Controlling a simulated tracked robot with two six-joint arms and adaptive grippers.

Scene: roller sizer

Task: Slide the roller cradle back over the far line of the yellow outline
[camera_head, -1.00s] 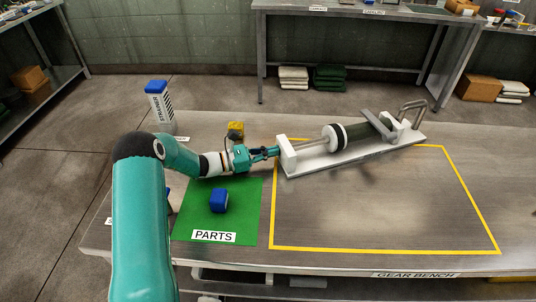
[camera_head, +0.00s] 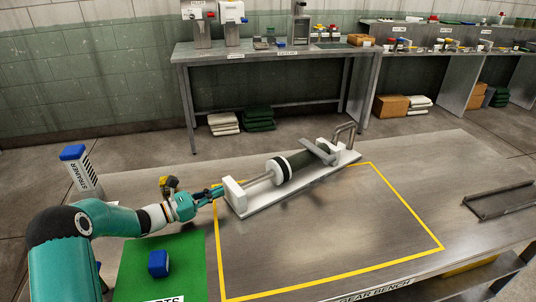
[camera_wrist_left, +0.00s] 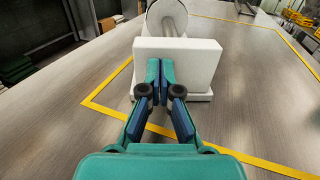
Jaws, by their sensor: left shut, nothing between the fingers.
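The roller cradle (camera_head: 302,185) is a white base with white end blocks, a dark roller and a bent metal handle at its far right end. It lies slantwise across the far line of the yellow outline (camera_head: 330,270), hiding part of that line. My left gripper (camera_head: 216,191) is shut and empty, with its tips at the cradle's near-left end block (camera_head: 234,192). In the left wrist view the shut fingers (camera_wrist_left: 159,75) point at the flat face of the white end block (camera_wrist_left: 195,62); I cannot tell whether they touch. My right gripper is not in view.
A green parts mat (camera_head: 190,262) with a blue block (camera_head: 158,263) lies left of the outline. A strainer bottle (camera_head: 82,172) and a small yellow item (camera_head: 167,184) stand at the back left. A metal tray (camera_head: 505,198) lies at the right. The inside of the outline is mostly clear.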

